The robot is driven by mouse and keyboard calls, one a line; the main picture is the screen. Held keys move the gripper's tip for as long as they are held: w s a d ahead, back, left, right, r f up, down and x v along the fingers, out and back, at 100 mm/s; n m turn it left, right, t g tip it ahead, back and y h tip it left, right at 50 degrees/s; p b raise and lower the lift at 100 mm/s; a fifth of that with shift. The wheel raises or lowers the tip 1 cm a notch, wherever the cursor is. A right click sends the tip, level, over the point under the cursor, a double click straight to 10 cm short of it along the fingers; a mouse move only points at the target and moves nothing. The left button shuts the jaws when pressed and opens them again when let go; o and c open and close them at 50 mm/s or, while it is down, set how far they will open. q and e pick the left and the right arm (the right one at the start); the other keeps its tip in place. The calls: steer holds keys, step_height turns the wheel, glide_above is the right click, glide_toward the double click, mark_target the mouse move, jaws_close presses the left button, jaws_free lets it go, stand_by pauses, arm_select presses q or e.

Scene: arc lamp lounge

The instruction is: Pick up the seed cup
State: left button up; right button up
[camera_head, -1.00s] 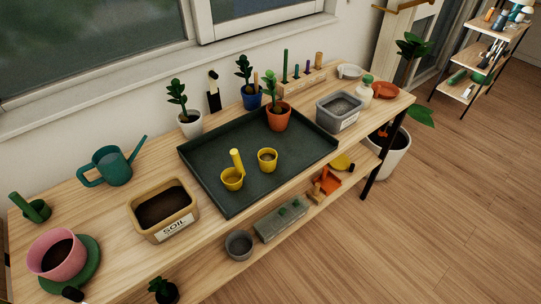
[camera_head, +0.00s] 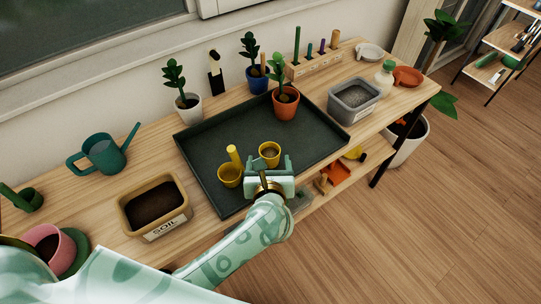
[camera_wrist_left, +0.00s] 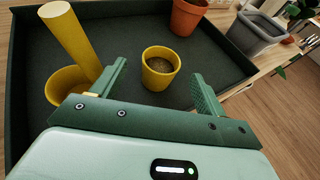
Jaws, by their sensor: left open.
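The seed cup is a small yellow cup (camera_head: 269,149) with brown contents, standing upright on the dark green tray (camera_head: 208,150). My left gripper (camera_head: 272,168) is open and empty, its fingers pointing at the cup from the near side. In the left wrist view the cup (camera_wrist_left: 159,80) stands between and slightly beyond the open fingertips (camera_wrist_left: 160,88), with gaps on both sides. A second yellow cup with an upright handle (camera_head: 233,154) stands just left of it; in the wrist view it (camera_wrist_left: 70,35) is close to the left finger. My right gripper is not in view.
A terracotta pot with a plant (camera_head: 286,106) stands behind the seed cup on the tray. A soil box (camera_head: 182,212) is left of the tray, a grey bin (camera_head: 343,113) to its right. The tray's middle right is clear.

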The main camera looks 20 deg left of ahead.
mark_target(270, 145)
arm_select(q)
steer(key=x, duration=0.3)
steer(key=b+x, duration=0.1)
steer(key=x, duration=0.4)
steer(key=shift+w+d+f+b, duration=0.1)
steer(key=shift+d+f+b, duration=0.1)
steer(key=shift+b, duration=0.2)
steer(key=shift+r, duration=0.1)
steer(key=c, duration=1.1)
